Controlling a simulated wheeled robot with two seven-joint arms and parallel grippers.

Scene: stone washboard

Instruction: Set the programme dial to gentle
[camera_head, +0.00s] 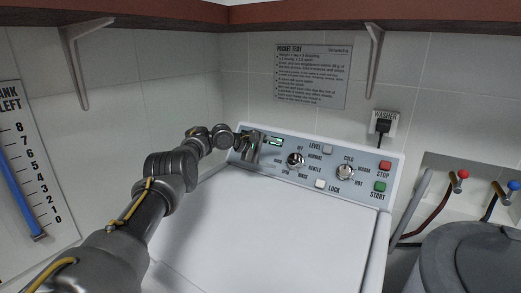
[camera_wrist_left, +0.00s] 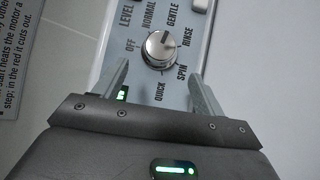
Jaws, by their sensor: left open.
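The programme dial (camera_head: 296,160) is a round silver knob on the washer's panel, ringed by labels including off, normal, gentle, rinse and spin. In the left wrist view the dial (camera_wrist_left: 158,48) lies just beyond my fingertips, between their lines and touched by neither. A dark mark shows on its face, but I cannot tell surely which label it points to. The gentle label (camera_wrist_left: 172,14) is at its upper right there. My left gripper (camera_wrist_left: 160,78) is open and empty. In the head view the left gripper (camera_head: 252,148) is left of the dial, by the panel's left end.
The white washer lid (camera_head: 245,225) lies below the panel (camera_head: 322,165). The temperature dial (camera_head: 345,172), level button (camera_head: 327,149), lock button (camera_head: 321,184), red stop (camera_head: 385,165) and green start (camera_head: 380,186) buttons are nearby. Brackets (camera_head: 375,60) hang above.

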